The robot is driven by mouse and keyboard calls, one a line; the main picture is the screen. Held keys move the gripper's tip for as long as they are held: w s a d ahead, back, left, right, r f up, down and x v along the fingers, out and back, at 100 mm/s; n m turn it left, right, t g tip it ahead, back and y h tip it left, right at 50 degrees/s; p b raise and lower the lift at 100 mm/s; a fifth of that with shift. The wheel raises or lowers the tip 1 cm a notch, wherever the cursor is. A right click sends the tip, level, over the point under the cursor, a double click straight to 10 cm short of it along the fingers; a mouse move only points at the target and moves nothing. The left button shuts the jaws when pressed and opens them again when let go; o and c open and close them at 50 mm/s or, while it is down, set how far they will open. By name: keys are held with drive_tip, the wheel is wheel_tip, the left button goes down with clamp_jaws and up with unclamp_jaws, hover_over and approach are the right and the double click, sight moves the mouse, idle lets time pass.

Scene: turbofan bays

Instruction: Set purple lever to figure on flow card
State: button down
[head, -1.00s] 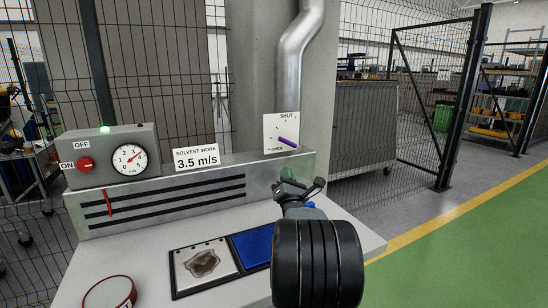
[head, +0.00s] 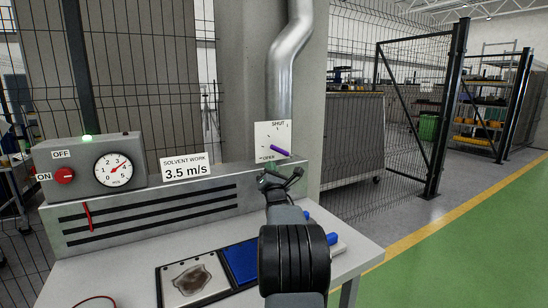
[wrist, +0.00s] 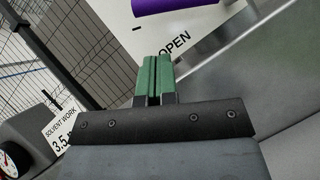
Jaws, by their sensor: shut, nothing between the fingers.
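The purple lever (head: 281,151) sits on a white plate (head: 265,132) marked SHUT at the top and OPEN at the lower left. It slants down to the right. The flow card (head: 186,168) reads SOLVENT WORK 3.5 m/s. The round gauge (head: 113,170) has a red needle pointing up and right. My gripper (head: 269,180) is just below the plate, apart from the lever, with empty jaws. In the wrist view its green fingers (wrist: 153,78) are together, and part of the lever (wrist: 165,5) shows at the top edge, beyond them.
A grey box with a red ON/OFF knob (head: 65,175) and a lit green lamp (head: 87,138) stands at left. A slotted metal duct (head: 140,214) runs behind the bench. A blue panel (head: 240,263) and a stained plate (head: 190,281) lie on the bench. Wire mesh stands behind.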

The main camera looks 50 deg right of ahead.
sight(280, 151)
drive_tip(key=shift+d+r+p, duration=0.15)
drive_tip(key=shift+d+r, duration=0.35)
drive_tip(key=shift+r, duration=0.35)
drive_tip(key=shift+d+r+p, duration=0.15)
drive_tip(key=shift+d+r, duration=0.3)
drive_tip(key=shift+r, duration=0.35)
drive_tip(key=shift+b, duration=0.45)
drive_tip(key=shift+d+r+m+b, duration=0.2)
drive_tip(key=shift+r+m+b, duration=0.15)
drive_tip(key=shift+r, duration=0.15)
drive_tip(key=shift+f, duration=0.1)
